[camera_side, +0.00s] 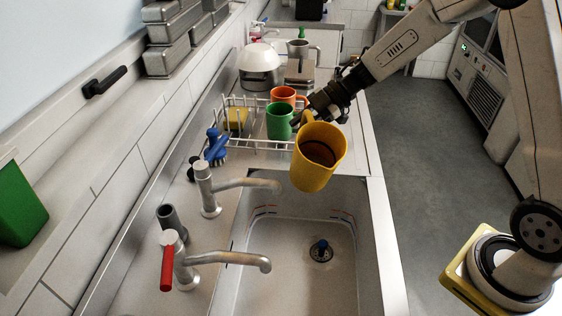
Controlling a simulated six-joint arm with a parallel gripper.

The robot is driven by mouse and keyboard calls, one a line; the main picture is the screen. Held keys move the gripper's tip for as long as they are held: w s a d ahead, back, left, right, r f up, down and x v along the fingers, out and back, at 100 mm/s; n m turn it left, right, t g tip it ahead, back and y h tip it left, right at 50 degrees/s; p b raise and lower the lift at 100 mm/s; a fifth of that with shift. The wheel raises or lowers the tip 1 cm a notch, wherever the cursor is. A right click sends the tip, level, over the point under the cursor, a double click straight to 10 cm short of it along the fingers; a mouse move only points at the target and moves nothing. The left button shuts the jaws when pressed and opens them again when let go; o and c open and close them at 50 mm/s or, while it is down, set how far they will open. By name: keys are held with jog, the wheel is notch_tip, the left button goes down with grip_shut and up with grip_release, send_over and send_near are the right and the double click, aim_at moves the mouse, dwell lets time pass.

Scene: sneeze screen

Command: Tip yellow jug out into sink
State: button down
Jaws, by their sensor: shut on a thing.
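The yellow jug (312,167) is held in the air above the far end of the sink (372,240). It is tilted, with its mouth facing the camera, and dark brown liquid shows inside. My gripper (305,117) is shut on the jug at its back upper left side, where the handle is; the fingers are partly hidden. No liquid is seen falling.
Two taps, one plain (205,190) and one with a red handle (170,262), reach over the basin from the left. Behind the jug, a green mug (279,121) and an orange mug (284,95) stand at a white rack (262,143). A blue brush (216,146) lies left.

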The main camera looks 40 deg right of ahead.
aim_at(309, 120)
jog(key=shift+f, duration=0.2)
jog(key=shift+s+a+f+n+t+h, duration=0.1)
jog(key=shift+s+f+n+t+h, duration=0.1)
jog(key=shift+n+t+h, duration=0.4)
jog(key=shift+s+a+r+n+t, duration=0.25)
jog(key=shift+s+r+n+t, duration=0.45)
jog(key=shift+t, duration=0.3)
jog(key=shift+s+a+r+n+t+h, duration=0.15)
jog(key=shift+s+a+r+n+t, duration=0.1)
jog(key=shift+s+r+n+t, duration=0.3)
jog(key=shift+s+a+r+n+t+h, duration=0.15)
jog(key=shift+s+a+r+n+t, duration=0.15)
jog(key=shift+r, duration=0.3)
jog(key=shift+s+r+n, duration=0.25)
jog(key=shift+s+r, duration=0.05)
jog(key=shift+r, duration=0.05)
jog(key=shift+r+t, duration=0.1)
jog(key=shift+t, duration=0.15)
jog(key=shift+s+a+r+n+t, duration=0.25)
jog(key=shift+s+r+n+t, duration=0.1)
jog(key=shift+s+r, duration=0.25)
jog(key=shift+s+a+r+n+t, duration=0.25)
jog(key=shift+s+r+n+t, duration=0.1)
jog(key=shift+s+r, duration=0.15)
